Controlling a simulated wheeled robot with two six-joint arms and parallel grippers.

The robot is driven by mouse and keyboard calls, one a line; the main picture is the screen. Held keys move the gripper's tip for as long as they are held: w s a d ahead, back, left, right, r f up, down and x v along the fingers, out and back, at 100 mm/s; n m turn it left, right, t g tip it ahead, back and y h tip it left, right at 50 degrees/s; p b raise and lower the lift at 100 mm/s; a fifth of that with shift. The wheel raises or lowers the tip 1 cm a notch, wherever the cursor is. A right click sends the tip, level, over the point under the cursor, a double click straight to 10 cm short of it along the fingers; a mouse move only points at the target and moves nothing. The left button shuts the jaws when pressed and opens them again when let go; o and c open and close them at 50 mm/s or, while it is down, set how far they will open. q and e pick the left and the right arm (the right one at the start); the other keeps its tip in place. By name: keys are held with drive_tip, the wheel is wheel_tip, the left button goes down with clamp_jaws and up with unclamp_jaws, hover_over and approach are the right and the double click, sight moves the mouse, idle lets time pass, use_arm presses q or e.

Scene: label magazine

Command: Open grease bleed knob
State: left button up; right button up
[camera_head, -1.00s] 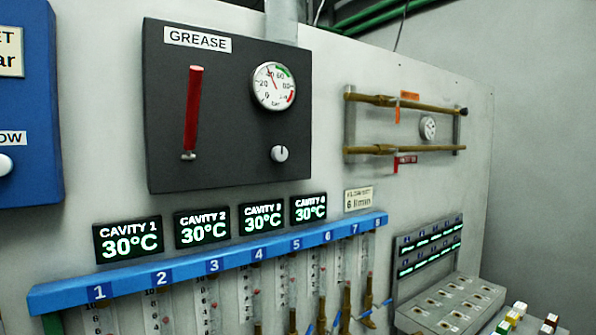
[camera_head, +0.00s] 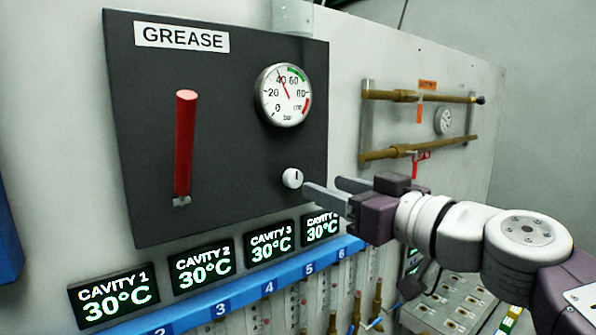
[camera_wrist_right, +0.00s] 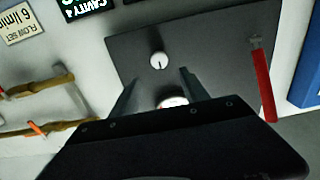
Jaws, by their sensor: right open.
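The grease panel (camera_head: 240,160) is a dark plate on the wall with a GREASE label, a red lever and a round gauge. The small white knob (camera_head: 292,178) sits on it below the gauge, with a dark mark on its face. In the right wrist view the knob (camera_wrist_right: 158,60) lies just beyond and between the two fingertips. My right gripper (camera_head: 322,190) is open and empty, to the right of the knob and apart from it. In the wrist view the gripper (camera_wrist_right: 157,80) points at the panel. My left gripper is not in view.
The red lever (camera_head: 185,145) hangs left of the knob. The pressure gauge (camera_head: 284,95) is above it. Cavity displays (camera_head: 203,265) and a blue numbered rail (camera_head: 262,292) run below the panel. Brass pipes (camera_head: 418,97) with tags are on the wall at right.

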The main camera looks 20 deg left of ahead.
sight(296, 179)
drive_tip(key=p+x, duration=0.1)
drive_tip(key=x, duration=0.2)
drive_tip(key=p+x, duration=0.1)
drive_tip(key=x, duration=0.2)
drive_tip(key=p+x, duration=0.1)
drive_tip(key=x, duration=0.3)
drive_tip(key=shift+f, duration=0.4)
drive_tip(key=shift+r+v, duration=0.25)
drive_tip(key=shift+v, duration=0.9)
drive_tip(key=c, duration=0.4)
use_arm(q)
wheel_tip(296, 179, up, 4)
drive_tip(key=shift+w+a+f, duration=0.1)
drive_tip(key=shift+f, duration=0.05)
use_arm(e)
drive_tip(key=shift+w+a+f, duration=0.1)
drive_tip(key=shift+a, duration=0.05)
clamp_jaws()
